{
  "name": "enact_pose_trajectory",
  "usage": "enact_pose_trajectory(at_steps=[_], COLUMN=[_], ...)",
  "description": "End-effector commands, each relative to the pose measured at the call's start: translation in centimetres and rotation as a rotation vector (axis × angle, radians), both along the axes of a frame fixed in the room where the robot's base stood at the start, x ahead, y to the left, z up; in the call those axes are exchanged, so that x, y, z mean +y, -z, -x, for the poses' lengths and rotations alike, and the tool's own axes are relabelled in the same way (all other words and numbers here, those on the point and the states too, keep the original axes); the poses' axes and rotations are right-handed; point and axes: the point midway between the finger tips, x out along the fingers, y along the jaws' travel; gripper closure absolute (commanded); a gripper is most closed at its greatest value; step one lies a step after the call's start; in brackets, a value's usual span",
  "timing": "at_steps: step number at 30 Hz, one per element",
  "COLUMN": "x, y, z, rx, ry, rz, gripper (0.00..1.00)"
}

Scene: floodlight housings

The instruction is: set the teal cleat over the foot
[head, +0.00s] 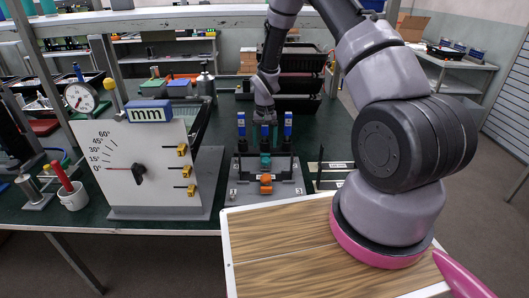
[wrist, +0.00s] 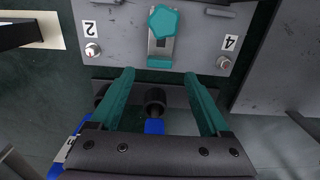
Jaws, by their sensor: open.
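A teal piece with a five-sided top, which looks like the teal cleat (wrist: 163,20), sits in a slot of a grey plate in the wrist view. In the head view a small teal piece (head: 265,160) shows at the middle of the fixture. My gripper (wrist: 159,74) is open, with its two teal fingers apart and nothing held. Its fingertips point toward the plate and stop short of the cleat in the picture. In the head view my gripper (head: 265,132) is above the back of the fixture, partly hidden. I cannot pick out the foot with certainty.
The grey fixture (head: 240,190) has blue-handled clamps (head: 288,125) on both sides and an orange block (head: 266,183) in front. A black knob (wrist: 155,98) shows between my fingers. A dial board (head: 140,180) stands to the left. A wood-topped board (head: 290,260) lies in front.

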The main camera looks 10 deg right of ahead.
Motion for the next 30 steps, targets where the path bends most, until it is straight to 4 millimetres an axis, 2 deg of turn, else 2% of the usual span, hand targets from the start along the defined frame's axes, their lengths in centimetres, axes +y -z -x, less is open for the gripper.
enact_pose_trajectory(at_steps=[3, 9, 20, 26, 27, 30], x=[0.0, 0.0, 0.0, 0.0, 0.0, 0.0], y=[2.2, 4.4, 4.9, 4.9, 4.9, 4.9], z=[0.1, 0.0, 0.0, 0.0, 0.0, 0.0], rx=[0.002, 0.000, -0.001, -0.001, -0.001, -0.001], ry=[0.000, 0.000, 0.001, 0.000, 0.000, 0.000], rz=[0.001, 0.000, 0.000, 0.000, 0.000, 0.000], gripper=[0.20, 0.20, 0.20, 0.93, 1.00, 1.00])
